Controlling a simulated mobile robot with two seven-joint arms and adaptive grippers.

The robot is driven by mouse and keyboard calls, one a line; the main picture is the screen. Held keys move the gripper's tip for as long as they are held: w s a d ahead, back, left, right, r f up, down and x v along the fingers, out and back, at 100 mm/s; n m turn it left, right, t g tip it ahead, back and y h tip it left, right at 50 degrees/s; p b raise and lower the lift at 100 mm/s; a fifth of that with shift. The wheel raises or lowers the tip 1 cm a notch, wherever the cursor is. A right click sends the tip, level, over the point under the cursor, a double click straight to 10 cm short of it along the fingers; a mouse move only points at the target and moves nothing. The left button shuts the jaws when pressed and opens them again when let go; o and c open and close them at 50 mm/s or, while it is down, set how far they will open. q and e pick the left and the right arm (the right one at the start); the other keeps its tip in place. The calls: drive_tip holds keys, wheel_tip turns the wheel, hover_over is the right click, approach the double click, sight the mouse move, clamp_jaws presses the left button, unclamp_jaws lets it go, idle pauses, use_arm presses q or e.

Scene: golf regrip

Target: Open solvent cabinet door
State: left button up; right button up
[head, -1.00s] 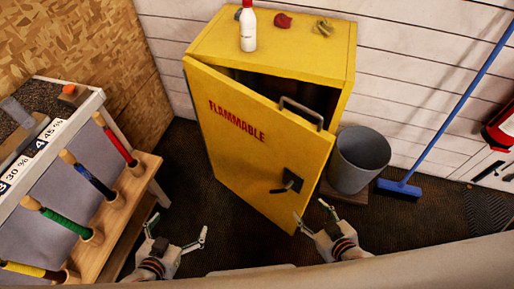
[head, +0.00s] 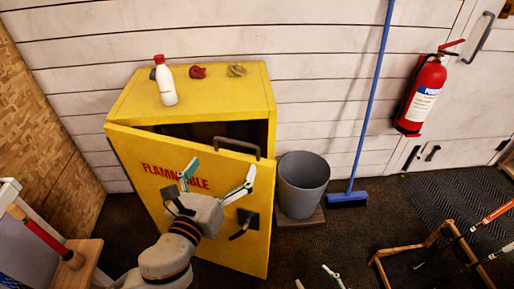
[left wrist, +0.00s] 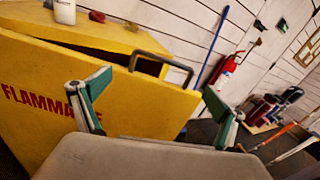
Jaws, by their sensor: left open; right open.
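The yellow solvent cabinet (head: 193,97) stands against the white wall. Its door (head: 140,165), lettered FLAMMABLE in red, is ajar, with a dark gap along the top. A grey bar handle (head: 237,148) sits at the door's upper right; it also shows in the left wrist view (left wrist: 160,60). A black latch (head: 246,222) is lower on the door. My left gripper (head: 218,172) is open and empty in front of the door, just below the handle and apart from it in the left wrist view. It hides part of the lettering. My right gripper (head: 313,277) is open at the bottom edge, mostly out of view.
A white bottle with red cap (head: 166,85), a red item (head: 198,71) and a tan item (head: 236,70) are on the cabinet top. A wooden rack (head: 80,265) is lower left.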

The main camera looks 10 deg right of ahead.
sight(237, 143)
use_arm(q)
drive_tip(key=shift+m, duration=0.8)
drive_tip(key=x, duration=0.2)
drive_tip(key=r+x, duration=0.1)
drive_tip(key=x, duration=0.2)
drive_tip(key=d+x, duration=0.1)
drive_tip(key=x, duration=0.2)
drive_tip(key=shift+s+r+b, duration=0.1)
drive_tip(key=shift+r+b, duration=0.05)
drive_tip(key=shift+b, duration=0.15)
drive_tip(key=shift+h, duration=0.4)
drive_tip(key=c, duration=1.3)
